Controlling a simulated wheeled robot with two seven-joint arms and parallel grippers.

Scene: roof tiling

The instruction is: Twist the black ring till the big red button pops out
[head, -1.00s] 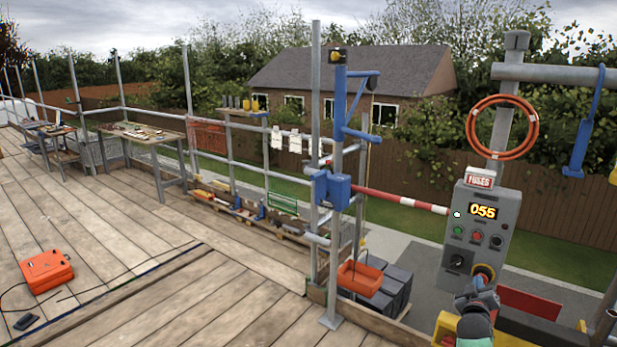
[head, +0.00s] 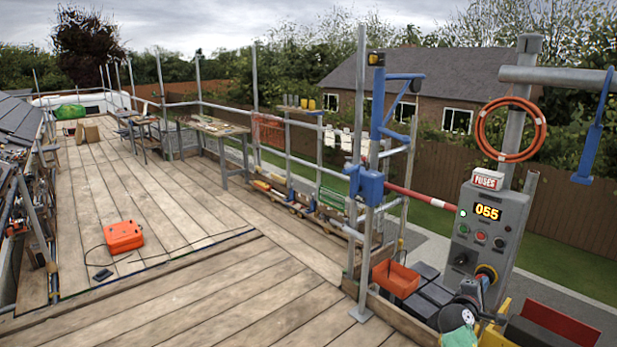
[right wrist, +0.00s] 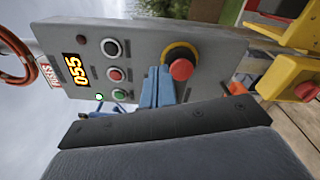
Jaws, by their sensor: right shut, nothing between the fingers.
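The grey control box (head: 489,228) stands on a post at the right. Its big red button sits low on the face in a yellow surround (head: 487,271), partly hidden by my gripper in the head view. My right gripper (head: 474,287) is shut and empty. Its blue fingers (right wrist: 158,86) are just beside the button, overlapping the surround's edge; I cannot tell if they touch. My left gripper is not in view.
A red tray (head: 560,320) and an orange bin (head: 396,278) are near. The deck at the left is mostly clear.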

